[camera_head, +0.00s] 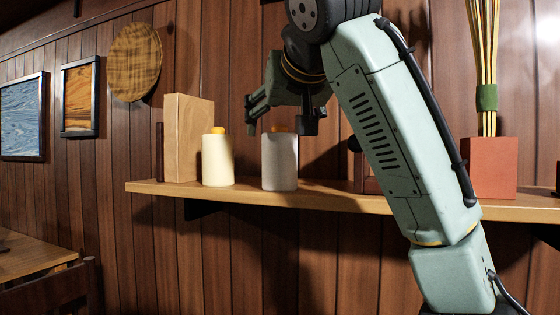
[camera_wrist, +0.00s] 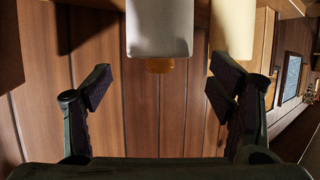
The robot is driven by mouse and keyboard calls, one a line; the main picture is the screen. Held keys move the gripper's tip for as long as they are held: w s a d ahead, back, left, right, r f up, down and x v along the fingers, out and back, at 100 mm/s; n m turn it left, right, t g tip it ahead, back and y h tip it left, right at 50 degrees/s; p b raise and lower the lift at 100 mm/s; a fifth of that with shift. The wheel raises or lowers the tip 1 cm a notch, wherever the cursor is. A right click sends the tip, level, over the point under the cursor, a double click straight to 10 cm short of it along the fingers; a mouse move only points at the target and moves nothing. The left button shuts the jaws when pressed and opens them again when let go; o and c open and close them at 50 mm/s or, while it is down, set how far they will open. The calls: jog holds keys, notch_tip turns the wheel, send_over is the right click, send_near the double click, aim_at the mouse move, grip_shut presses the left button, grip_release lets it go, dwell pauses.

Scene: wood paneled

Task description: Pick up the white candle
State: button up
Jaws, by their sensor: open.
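The white candle (camera_head: 280,162) is a pale grey-white cylinder with an orange top, upright on the wooden wall shelf (camera_head: 240,190). In the wrist view the white candle (camera_wrist: 160,28) appears upside down at top centre, its orange tip pointing toward my gripper. My gripper (camera_head: 282,114) is by the candle's top in the head view, partly hidden by its own wrist. In the wrist view my gripper (camera_wrist: 160,88) has its fingers spread wide, with nothing between the pads. The candle lines up with the gap; I cannot tell the exact distance.
A cream candle (camera_head: 217,160) with an orange top stands close to the left of the white one; it also shows in the wrist view (camera_wrist: 232,30). A wooden block (camera_head: 188,138) stands farther left. A red pot (camera_head: 490,168) with sticks stands right.

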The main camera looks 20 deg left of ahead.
aim_at(279, 127)
jog(key=x, duration=0.3)
jog(key=shift+w, duration=0.15)
jog(key=shift+c, duration=0.2)
grip_shut()
dwell(0.7)
